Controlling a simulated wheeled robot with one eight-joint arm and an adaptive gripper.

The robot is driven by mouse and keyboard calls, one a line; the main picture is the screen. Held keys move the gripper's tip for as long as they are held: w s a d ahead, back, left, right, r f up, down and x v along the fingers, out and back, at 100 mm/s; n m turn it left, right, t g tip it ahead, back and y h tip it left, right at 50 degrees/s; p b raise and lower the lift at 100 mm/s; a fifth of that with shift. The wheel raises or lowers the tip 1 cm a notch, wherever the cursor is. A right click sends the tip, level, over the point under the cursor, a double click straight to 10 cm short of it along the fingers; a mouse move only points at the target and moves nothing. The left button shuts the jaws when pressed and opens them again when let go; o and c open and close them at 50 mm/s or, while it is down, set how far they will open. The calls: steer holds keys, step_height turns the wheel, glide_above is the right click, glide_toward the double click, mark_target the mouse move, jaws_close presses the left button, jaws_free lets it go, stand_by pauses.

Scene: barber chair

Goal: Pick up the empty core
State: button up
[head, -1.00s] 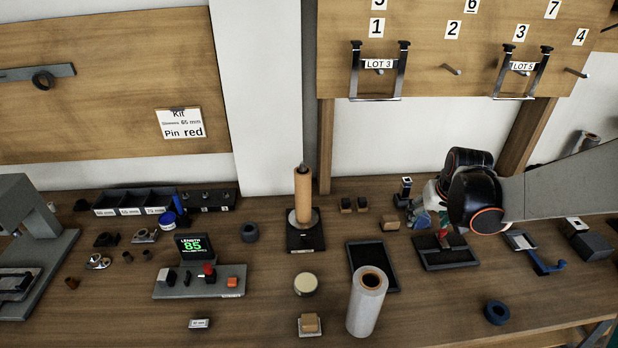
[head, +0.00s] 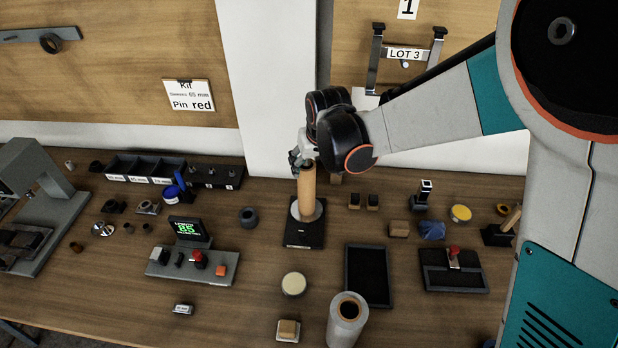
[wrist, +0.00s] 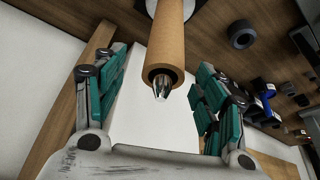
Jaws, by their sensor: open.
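The empty core is a plain brown cardboard tube (head: 306,192) standing upright over a pin on a dark square stand (head: 303,236) with a pale round plate. In the wrist view the core (wrist: 167,40) comes down from the top, and the pin's pointed metal tip sticks out of its open end. My gripper (head: 301,160) is at the core's upper end. In the wrist view my gripper (wrist: 160,72) is open, with green-padded fingers left and right of the core's end and gaps on both sides. It holds nothing.
A white roll with a brown core (head: 347,325) stands in front, near a black tray (head: 369,276). A control box with a green display (head: 190,262) and a dark ring (head: 248,217) are left of the stand. Small blocks (head: 372,201) sit close on its right.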

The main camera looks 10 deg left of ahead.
mark_target(307, 177)
steer(key=x, duration=0.3)
steer(key=b+x, duration=0.1)
steer(key=x, duration=0.2)
steer(key=b+x, duration=0.1)
steer(key=x, duration=0.1)
steer(key=shift+s+a+f, duration=0.2)
steer(key=shift+a+f, duration=0.05)
steer(key=shift+f, duration=0.2)
steer(key=shift+r, duration=0.1)
steer(key=c, duration=1.2)
